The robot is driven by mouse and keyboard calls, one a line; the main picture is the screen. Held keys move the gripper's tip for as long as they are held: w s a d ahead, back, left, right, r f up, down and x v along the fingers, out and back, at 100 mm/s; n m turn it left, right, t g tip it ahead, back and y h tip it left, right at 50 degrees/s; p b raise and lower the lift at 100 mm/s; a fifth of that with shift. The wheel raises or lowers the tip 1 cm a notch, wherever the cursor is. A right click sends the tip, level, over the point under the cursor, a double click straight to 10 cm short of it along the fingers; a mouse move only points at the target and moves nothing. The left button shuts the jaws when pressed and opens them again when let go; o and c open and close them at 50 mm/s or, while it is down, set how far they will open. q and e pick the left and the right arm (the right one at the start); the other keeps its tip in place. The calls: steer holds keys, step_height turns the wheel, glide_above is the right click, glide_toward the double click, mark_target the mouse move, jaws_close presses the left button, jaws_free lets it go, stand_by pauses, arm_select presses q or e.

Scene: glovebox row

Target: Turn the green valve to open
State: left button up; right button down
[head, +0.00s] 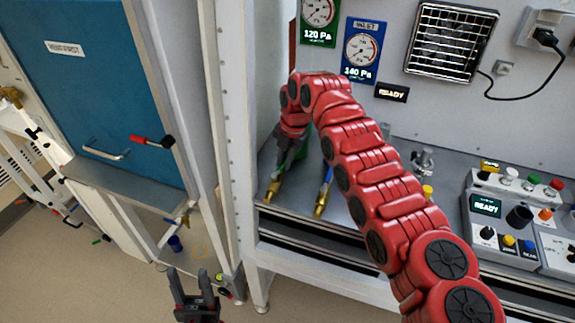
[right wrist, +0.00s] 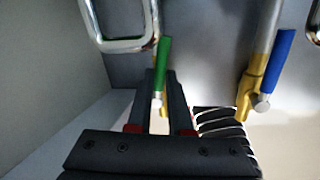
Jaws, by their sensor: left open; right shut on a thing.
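The green valve's lever (right wrist: 163,60) stands between the fingers of my right gripper (right wrist: 161,82) in the right wrist view, pointing up and slightly right. Its brass body (right wrist: 157,106) shows between the fingers. In the head view, my right gripper (head: 284,158) is at the valve, and the brass end (head: 272,190) shows below it. My red arm hides much of the lever there; a bit of green (head: 303,141) shows. The right gripper is shut on the lever. My left gripper (head: 190,279) is open and empty, low over the floor.
A blue-handled brass valve (head: 323,193) stands just right of the green one, also in the right wrist view (right wrist: 277,66). Metal loop handles (right wrist: 125,44) are close by. A white post (head: 232,150) stands to the left. A control box (head: 492,207) sits at the right.

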steer(key=shift+w+a+n, duration=0.25)
steer(key=shift+a+n, duration=0.15)
steer(key=shift+n, duration=0.7)
steer(key=c, duration=0.8)
jaws_free()
steer(key=shift+c, duration=0.2)
steer(key=shift+r, duration=0.1)
